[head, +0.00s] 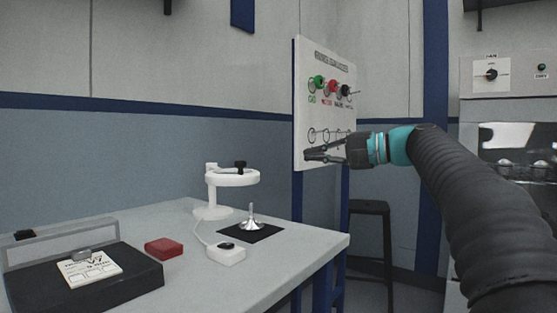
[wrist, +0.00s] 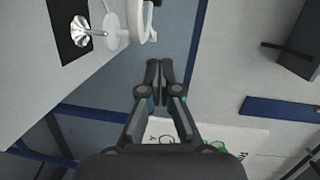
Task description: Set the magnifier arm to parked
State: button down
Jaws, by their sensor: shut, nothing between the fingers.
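The magnifier is a white ring-shaped head (head: 232,177) on a white stand (head: 212,205) with a round foot, on the table. A black knob (head: 240,165) sits on the ring's far side. Part of the white ring also shows at the top of the wrist view (wrist: 142,20). My gripper (head: 308,155) is in front of the white wall panel, to the right of the magnifier and apart from it. In the wrist view its fingers (wrist: 159,72) are together with nothing between them. I cannot tell any marking for the parked position.
A silver cone-shaped part (head: 251,222) stands on a black mat (head: 262,234) before the magnifier. A white switch box (head: 227,253), a red block (head: 165,248) and a black tray (head: 125,282) are on the table (head: 310,240). The white panel (head: 325,60) carries coloured knobs. A stool (head: 370,208) stands behind.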

jog(key=s+a+x, duration=0.1)
jog(key=s+x, duration=0.1)
jog(key=x, duration=1)
jog(key=shift+a+f, duration=0.25)
jog(key=shift+a, duration=0.2)
jog(key=shift+s, duration=0.15)
